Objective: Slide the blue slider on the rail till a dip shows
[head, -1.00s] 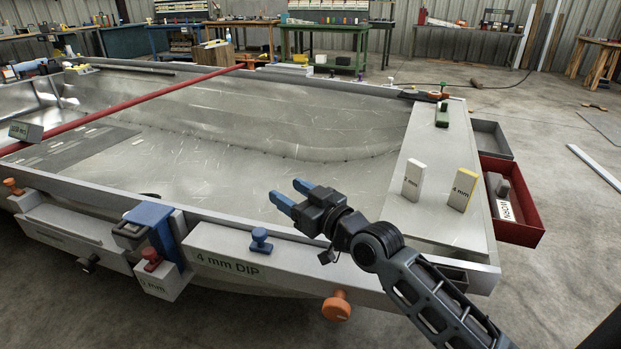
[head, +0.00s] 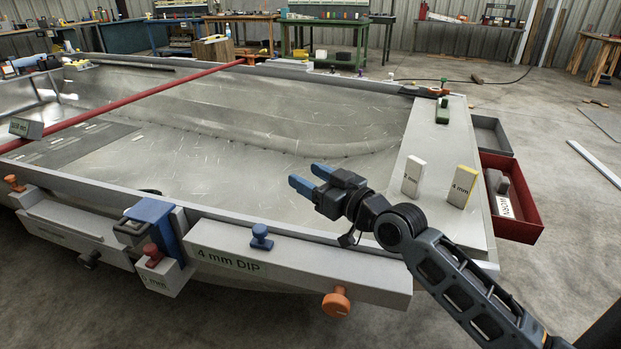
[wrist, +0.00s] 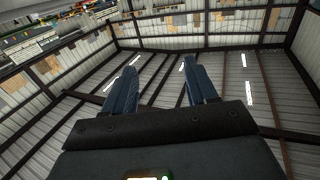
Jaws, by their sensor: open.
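A blue slider (head: 155,222) straddles the near rail of the hull in the head view, left of the grey block marked "4 mm DIP" (head: 300,262). A small blue knob (head: 262,237) stands on that block. My gripper (head: 311,178) is open and empty, raised above the hull's near side, right of the slider and apart from it. In the wrist view its two blue fingers (wrist: 157,88) are spread with nothing between them, pointing up toward the roof. I cannot see a dip under the slider.
A red bar (head: 120,105) crosses the hull. A white block (head: 413,176) and a yellow-edged "4 mm" block (head: 462,186) stand on the right ledge. A red tray (head: 525,215) hangs outside it. An orange knob (head: 336,304) sticks out below the marked block.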

